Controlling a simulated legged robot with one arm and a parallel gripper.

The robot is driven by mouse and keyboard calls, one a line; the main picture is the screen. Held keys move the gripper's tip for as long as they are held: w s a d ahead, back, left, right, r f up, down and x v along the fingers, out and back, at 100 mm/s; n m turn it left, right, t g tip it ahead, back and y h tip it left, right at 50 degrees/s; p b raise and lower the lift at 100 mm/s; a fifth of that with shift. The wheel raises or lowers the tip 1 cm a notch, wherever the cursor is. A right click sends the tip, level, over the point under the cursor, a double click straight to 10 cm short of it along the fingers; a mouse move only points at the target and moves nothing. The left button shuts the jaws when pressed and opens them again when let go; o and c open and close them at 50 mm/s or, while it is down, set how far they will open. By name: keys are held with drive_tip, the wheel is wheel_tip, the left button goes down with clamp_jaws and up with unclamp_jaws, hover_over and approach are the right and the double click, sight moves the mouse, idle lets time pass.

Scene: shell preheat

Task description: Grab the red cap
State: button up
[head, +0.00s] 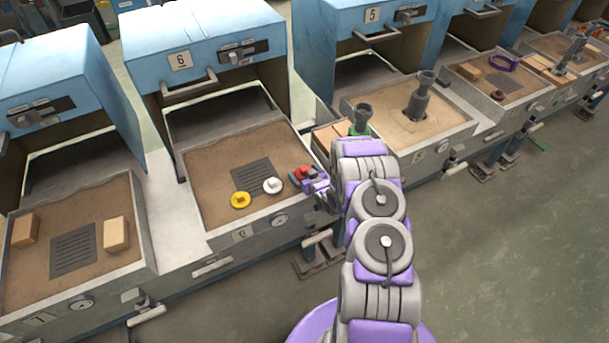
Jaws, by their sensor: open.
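The red cap (303,172) is a small round piece on the sand of the tray under the box marked 6, near the tray's right edge. My gripper (301,180) is right at the red cap, its dark fingers apart to either side of it. The gripper is open; whether a finger touches the cap I cannot tell. A white cap (273,185) lies to the left of it, and a yellow cap (240,200) lies further left and nearer the front. Part of the red cap's lower side is hidden by my gripper.
The sand tray (247,235) has a raised rim and a dark grate (252,177) in its middle. A neighbouring tray at left holds two tan blocks (116,234). Beyond my arm stand a green-based grey piece (361,118) and a grey post (418,98).

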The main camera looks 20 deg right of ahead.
drive_tip(key=shift+w+a, duration=0.1)
drive_tip(key=shift+a, duration=0.3)
drive_tip(key=shift+d, duration=0.75)
drive_tip(key=c, duration=0.6)
drive_tip(key=shift+a, duration=0.3)
drive_tip(key=c, duration=0.3)
drive_tip(key=shift+a, duration=0.3)
drive_tip(key=shift+c, duration=0.7)
drive_tip(key=shift+d+r, duration=0.1)
